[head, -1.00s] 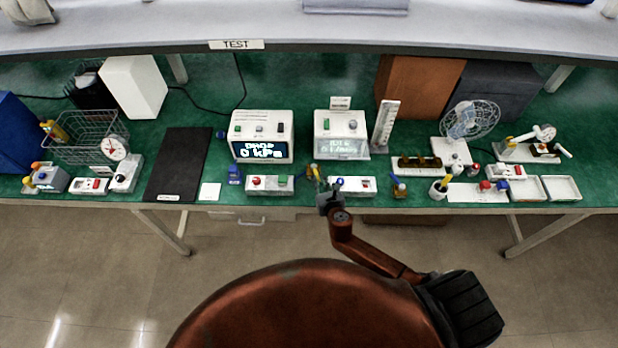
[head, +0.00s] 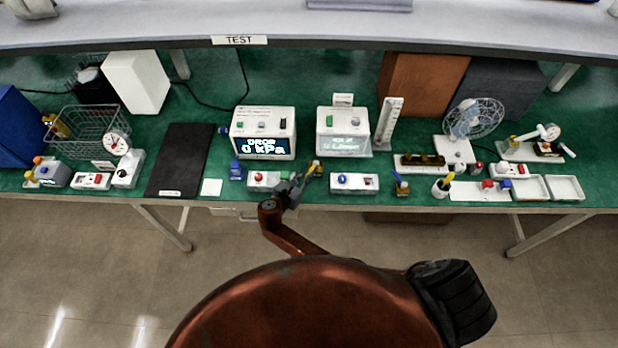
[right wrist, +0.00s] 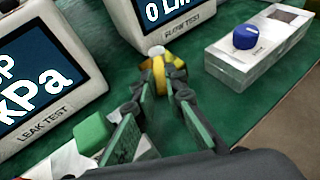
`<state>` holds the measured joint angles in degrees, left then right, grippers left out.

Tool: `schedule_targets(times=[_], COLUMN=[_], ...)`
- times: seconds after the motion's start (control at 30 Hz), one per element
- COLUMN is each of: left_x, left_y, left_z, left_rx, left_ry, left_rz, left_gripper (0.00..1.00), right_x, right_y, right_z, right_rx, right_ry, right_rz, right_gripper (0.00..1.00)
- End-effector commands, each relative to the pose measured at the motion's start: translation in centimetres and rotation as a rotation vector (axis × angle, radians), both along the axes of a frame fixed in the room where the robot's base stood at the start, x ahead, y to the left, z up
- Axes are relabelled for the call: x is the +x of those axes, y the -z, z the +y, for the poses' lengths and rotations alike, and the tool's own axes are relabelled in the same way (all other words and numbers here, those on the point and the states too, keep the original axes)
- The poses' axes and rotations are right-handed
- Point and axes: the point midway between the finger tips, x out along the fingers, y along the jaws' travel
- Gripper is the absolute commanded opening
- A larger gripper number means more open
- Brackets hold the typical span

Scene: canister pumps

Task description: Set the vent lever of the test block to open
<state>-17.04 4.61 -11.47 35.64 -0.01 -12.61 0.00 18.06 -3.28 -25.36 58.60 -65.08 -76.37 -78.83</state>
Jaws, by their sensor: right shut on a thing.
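A white block (head: 258,180) with a red knob (head: 259,176) stands at the bench's front edge, partly hidden by my right gripper. In the right wrist view, a green piece (right wrist: 92,132) sits on a white base at lower left, close to the fingers. I cannot tell whether it is the vent lever. My right gripper (right wrist: 161,84) is shut on a yellow piece (right wrist: 160,72), which sits between its fingertips. The yellow piece also shows in the head view (head: 316,167). A second white block (head: 345,187) with a blue knob (head: 342,180) stands to the right. My left gripper is out of view.
The leak test unit (head: 245,120) and flow test unit (head: 330,118) stand behind. A black mat (head: 180,160) and white card (head: 211,187) lie left. Some green bench top lies clear between the units and blocks.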

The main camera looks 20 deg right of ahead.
Motion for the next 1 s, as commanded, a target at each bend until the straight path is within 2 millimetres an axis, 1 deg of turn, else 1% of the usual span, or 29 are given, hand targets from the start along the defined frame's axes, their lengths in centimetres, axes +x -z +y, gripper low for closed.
schedule_targets(times=[0.23,0.63,0.67,0.7,0.9,1.0], left_x=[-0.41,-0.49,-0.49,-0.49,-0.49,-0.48], left_y=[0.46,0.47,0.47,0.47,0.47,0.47], left_z=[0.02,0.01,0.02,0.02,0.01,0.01], left_rx=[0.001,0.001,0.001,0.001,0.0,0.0], left_ry=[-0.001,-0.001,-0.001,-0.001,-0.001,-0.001], left_rz=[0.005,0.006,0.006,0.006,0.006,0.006], left_gripper=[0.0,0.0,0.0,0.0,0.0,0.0], right_x=[0.37,0.4,0.4,0.4,0.39,0.37], right_y=[0.07,0.01,0.0,0.0,0.0,0.0], right_z=[0.28,0.24,0.23,0.23,0.22,0.21], right_rx=[0.001,0.003,0.003,0.003,0.002,0.001], right_ry=[0.046,0.052,0.051,0.051,0.051,0.051], right_rz=[0.0,-0.001,-0.001,-0.001,-0.001,0.0], right_gripper=[0.0,0.0,0.12,0.15,0.29,0.29])
